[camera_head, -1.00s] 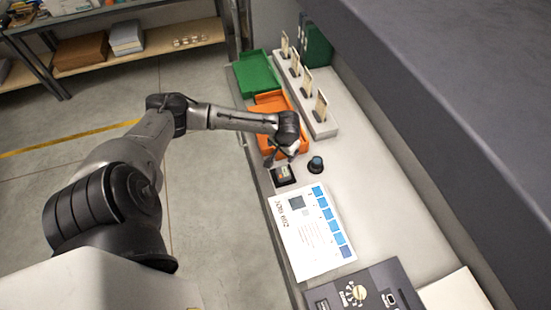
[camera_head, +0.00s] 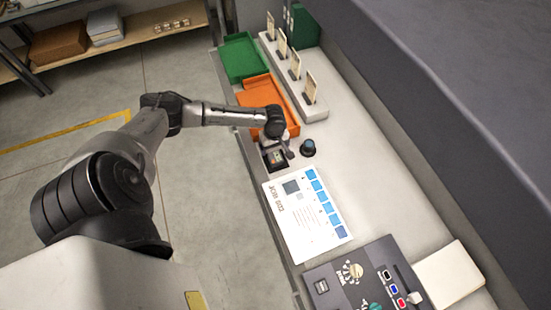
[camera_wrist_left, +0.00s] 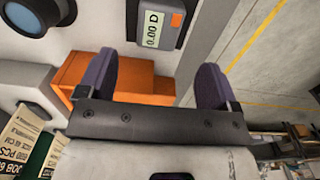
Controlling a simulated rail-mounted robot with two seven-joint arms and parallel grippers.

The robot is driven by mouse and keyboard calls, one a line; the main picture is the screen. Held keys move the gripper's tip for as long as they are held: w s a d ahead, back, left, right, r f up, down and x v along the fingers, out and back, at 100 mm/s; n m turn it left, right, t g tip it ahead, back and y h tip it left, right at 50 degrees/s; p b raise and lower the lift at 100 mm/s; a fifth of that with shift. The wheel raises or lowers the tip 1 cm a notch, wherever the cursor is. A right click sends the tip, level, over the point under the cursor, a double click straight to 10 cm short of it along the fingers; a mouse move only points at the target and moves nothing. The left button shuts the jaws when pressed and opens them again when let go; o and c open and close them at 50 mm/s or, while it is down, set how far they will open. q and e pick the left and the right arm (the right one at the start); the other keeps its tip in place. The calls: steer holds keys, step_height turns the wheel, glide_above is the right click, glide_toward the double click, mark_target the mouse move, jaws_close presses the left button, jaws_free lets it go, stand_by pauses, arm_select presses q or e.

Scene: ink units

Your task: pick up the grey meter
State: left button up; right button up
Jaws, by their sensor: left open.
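My right gripper is in neither view.
A dark round knob-like item (camera_head: 308,148) stands just right of the meter. An orange tray (camera_head: 285,96) and a green tray (camera_head: 243,58) lie behind, beside a grey rack of cards (camera_head: 318,111). A printed sheet (camera_head: 318,238) and a dark control panel (camera_head: 335,272) lie in front.

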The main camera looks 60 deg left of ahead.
mark_target(275, 157)
arm_select(q)
steer(key=shift+f, duration=1.35)
steer(key=shift+w+d+f, duration=0.1)
steer(key=shift+d+f, duration=0.1)
steer(key=shift+f, duration=1.1)
steer(key=shift+d+f, duration=0.2)
steer(key=shift+f, duration=1.05)
steer(key=shift+c, duration=0.4)
steer(key=c, duration=1)
